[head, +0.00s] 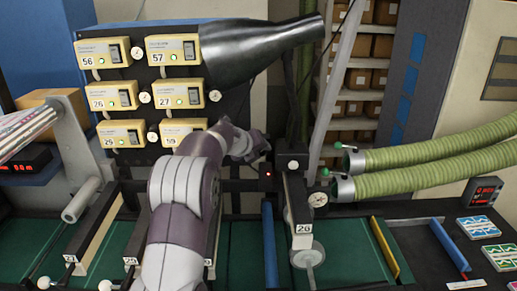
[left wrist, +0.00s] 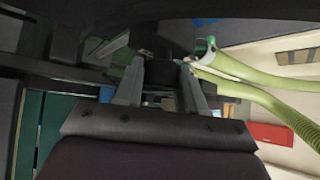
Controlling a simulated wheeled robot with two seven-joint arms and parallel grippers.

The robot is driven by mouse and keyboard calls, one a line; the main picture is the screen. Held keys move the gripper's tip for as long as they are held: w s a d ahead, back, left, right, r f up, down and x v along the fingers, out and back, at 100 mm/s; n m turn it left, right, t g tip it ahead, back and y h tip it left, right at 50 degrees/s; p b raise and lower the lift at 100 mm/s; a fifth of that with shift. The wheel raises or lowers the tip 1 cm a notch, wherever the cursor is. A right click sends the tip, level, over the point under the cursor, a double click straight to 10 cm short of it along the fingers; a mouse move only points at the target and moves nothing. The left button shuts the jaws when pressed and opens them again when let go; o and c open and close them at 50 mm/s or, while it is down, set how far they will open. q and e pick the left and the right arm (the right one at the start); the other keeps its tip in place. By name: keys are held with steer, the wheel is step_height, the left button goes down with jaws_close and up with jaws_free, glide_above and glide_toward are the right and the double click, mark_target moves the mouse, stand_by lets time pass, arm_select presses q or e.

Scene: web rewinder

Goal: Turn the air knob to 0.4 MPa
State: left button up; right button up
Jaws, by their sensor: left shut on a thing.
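My left arm reaches up through the middle of the head view, and its gripper (head: 262,146) is at the dark panel, right of the yellow boxes. In the left wrist view the two grey fingers (left wrist: 160,88) stand on either side of a dark round part, which looks like the air knob (left wrist: 158,72), and are shut on it. In the head view the knob is hidden by the gripper and wrist. I cannot read any mark or pressure on it. A small round gauge (head: 318,199) is below right of the gripper; its reading is too small to tell. My right gripper is out of view.
Yellow numbered boxes (head: 173,50) with small dials fill the panel at left. A large black cone (head: 265,50) is above the gripper. Two green hoses (head: 430,170) come in from the right. A small black box with a white button (head: 291,162) is close right of the gripper.

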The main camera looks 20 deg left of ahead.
arm_select(q)
steer(key=shift+r+y, duration=0.3)
stand_by(0.4)
steer(key=o, duration=1.1)
steer(key=shift+c, duration=0.2)
steer(key=shift+f, duration=0.1)
steer(key=shift+s, duration=0.1)
steer(key=b+v, duration=0.5)
steer(key=v, duration=0.7)
steer(key=shift+r, duration=0.3)
steer(key=shift+s, duration=0.1)
steer(key=shift+s, duration=0.1)
